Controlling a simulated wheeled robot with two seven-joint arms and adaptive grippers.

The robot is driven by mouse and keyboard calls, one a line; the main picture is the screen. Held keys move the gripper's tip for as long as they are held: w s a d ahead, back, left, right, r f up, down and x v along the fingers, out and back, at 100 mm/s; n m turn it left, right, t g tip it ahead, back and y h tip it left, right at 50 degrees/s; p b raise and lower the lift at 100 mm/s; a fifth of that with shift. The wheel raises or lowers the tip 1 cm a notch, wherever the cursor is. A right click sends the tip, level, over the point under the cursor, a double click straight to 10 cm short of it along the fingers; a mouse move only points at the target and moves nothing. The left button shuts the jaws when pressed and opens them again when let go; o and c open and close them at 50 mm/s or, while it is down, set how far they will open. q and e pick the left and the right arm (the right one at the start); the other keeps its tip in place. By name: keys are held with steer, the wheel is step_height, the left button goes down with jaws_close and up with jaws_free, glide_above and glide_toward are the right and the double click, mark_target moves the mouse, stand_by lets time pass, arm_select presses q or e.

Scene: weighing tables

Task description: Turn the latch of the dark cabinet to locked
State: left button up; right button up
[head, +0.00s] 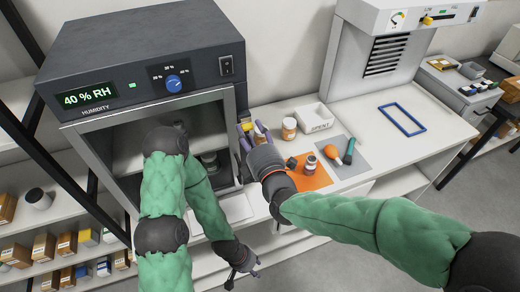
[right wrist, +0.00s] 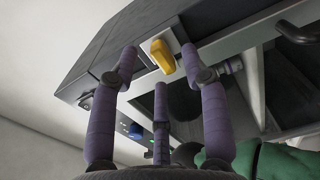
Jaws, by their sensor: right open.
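The dark cabinet (head: 150,45) stands at the left, with a lit display and a blue dial on its top front. Its yellow latch (right wrist: 162,58) sits on a pale plate in the right wrist view; a bit of yellow also shows in the head view (head: 247,127). Whether it is turned to locked, I cannot tell. My right gripper (head: 250,130) is at the cabinet's right front edge. In the right wrist view its open purple fingers (right wrist: 160,60) stand on either side of the latch, with no clear contact. My left gripper (head: 245,268) hangs low before the counter; its finger opening is unclear.
My left arm crosses the cabinet front and hides part of it. On the counter right of it are an orange mat (head: 298,180) with a bottle, a white bin (head: 314,118) and a blue frame (head: 402,119). Shelves with boxes (head: 43,245) stand at left.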

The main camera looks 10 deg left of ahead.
steer(key=v, duration=1.1)
steer(key=shift+w, duration=0.1)
steer(key=w+d+f+m+g+h, duration=0.15)
steer(key=d+f+m, duration=0.3)
steer(key=f, duration=0.45)
steer(key=w+d+f+m+g+h, duration=0.1)
steer(key=d+f+m+g+h, duration=0.15)
steer(key=f+m, duration=0.45)
steer(key=w+d+f+m+g+h, duration=0.1)
steer(key=d+f+m+g, duration=0.2)
steer(key=f, duration=0.9)
steer(key=s+d+f+m+g, duration=0.3)
steer(key=s+f+m, duration=0.3)
steer(key=f, duration=0.3)
steer(key=s+d+f+m+g+h, duration=0.1)
steer(key=s+d+f+m+g, duration=0.3)
steer(key=s+f+m, duration=0.3)
step_height(320, 180, down, 3)
steer(key=shift+s+d+f+g, duration=0.3)
steer(key=shift+s+d, duration=0.25)
steer(key=shift+s, duration=0.45)
steer(key=shift+c, duration=0.4)
